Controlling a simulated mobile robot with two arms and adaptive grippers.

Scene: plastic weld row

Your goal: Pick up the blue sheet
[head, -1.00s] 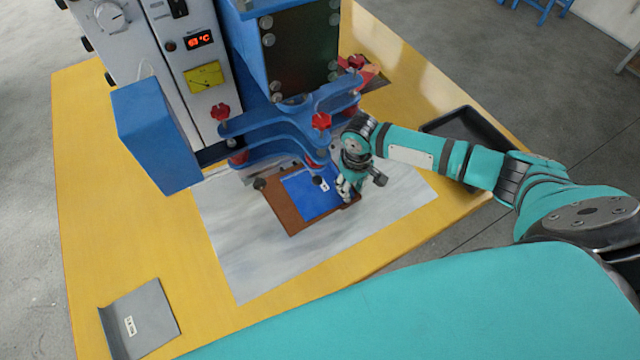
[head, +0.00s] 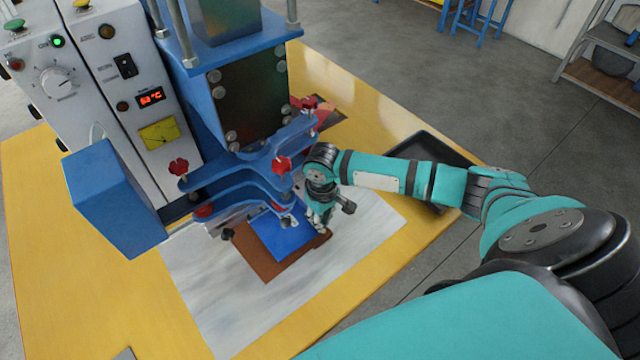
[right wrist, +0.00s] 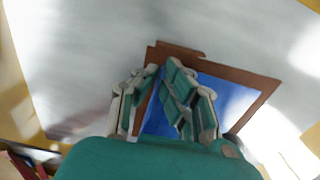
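The blue sheet (head: 284,238) lies on a brown board (head: 262,265) in front of the blue press. In the right wrist view, the blue sheet (right wrist: 232,98) shows behind and beside the fingers, with the brown board (right wrist: 265,86) along its edges. My right gripper (head: 318,224) is at the right edge of the sheet and board, pointing down. In the right wrist view its fingers (right wrist: 161,72) lean inward with a small gap between their tips; nothing is clearly held. Contact with the sheet cannot be told. My left gripper is out of view.
The blue press (head: 240,175) with red knobs stands close behind and left of the gripper. A white control box (head: 85,90) stands at the left. A pale mat (head: 215,300) covers the table under the board. A black tray (head: 440,150) lies at the right.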

